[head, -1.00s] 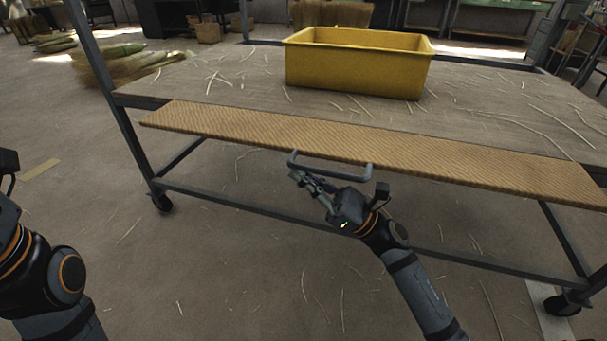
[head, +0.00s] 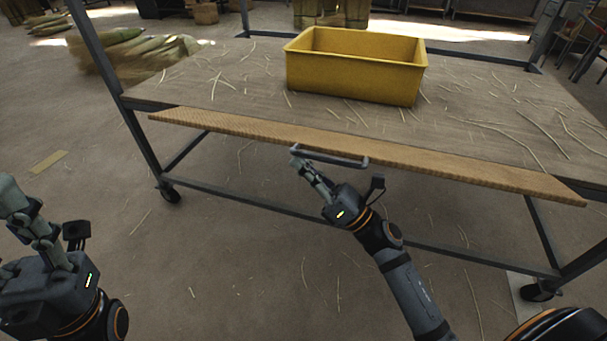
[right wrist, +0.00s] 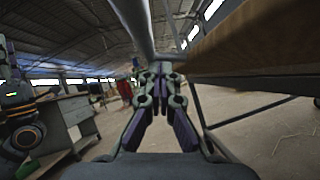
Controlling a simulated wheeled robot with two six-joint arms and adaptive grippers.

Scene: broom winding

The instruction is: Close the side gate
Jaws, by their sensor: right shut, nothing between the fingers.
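The side gate (head: 360,150) is a long tan woven panel along the near edge of the cart. It juts outward toward me and shows as a narrow, slanted strip. Its grey bar handle (head: 330,157) is on the near edge. My right gripper (head: 296,164) is shut and empty, its tips at or just under the handle's left end; touching is unclear. In the right wrist view the shut fingers (right wrist: 160,72) lie close below a grey bar (right wrist: 138,25), with the brown panel (right wrist: 250,40) at right. My left gripper (head: 22,205) is at the left, away from the gate.
A yellow bin (head: 355,75) stands on the cart's deck (head: 230,75) among loose straws. The cart has grey posts, a lower rail (head: 300,228) and casters (head: 170,193). Broom bundles (head: 130,50) lie on the floor at back left.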

